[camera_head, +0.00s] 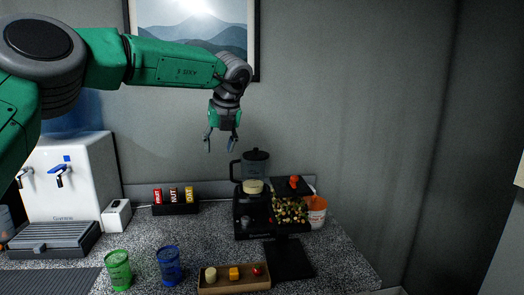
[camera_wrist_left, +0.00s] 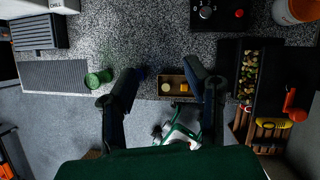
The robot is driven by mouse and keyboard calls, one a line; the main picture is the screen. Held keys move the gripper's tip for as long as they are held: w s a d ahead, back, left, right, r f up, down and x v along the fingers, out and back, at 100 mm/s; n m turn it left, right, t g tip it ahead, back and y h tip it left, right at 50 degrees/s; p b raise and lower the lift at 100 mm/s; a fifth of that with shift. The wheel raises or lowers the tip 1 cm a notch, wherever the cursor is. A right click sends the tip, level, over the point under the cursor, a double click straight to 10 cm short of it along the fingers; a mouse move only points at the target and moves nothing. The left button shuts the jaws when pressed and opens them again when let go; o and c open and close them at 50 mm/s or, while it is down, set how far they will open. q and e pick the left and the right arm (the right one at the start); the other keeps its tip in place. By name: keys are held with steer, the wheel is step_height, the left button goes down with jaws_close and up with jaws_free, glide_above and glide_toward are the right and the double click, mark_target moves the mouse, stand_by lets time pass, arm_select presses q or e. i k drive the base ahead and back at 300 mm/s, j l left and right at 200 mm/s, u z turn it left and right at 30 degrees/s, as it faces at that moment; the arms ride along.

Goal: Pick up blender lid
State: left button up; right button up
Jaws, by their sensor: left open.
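A dark blender jug (camera_head: 256,168) with a side handle stands upright on the counter, with a black base and a pale round item at its foot. Its dark top (camera_head: 256,154) looks like the lid, but I cannot tell for sure. My left gripper (camera_head: 221,147) is open and empty. It hangs fingers down in the air, above and left of the jug in the head view. Both fingers (camera_wrist_left: 160,70) show spread in the left wrist view, with nothing between them. My right gripper is not in view.
A wooden tray (camera_head: 235,287) with small food pieces lies at the front. Green (camera_head: 118,268) and blue (camera_head: 168,265) cups stand left of it. A black container of chopped food (camera_head: 289,211) and an orange-white bucket (camera_head: 317,210) stand right of the blender. A water dispenser (camera_head: 66,175) stands left.

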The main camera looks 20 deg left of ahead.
mark_target(255, 155)
steer(key=i, duration=0.95)
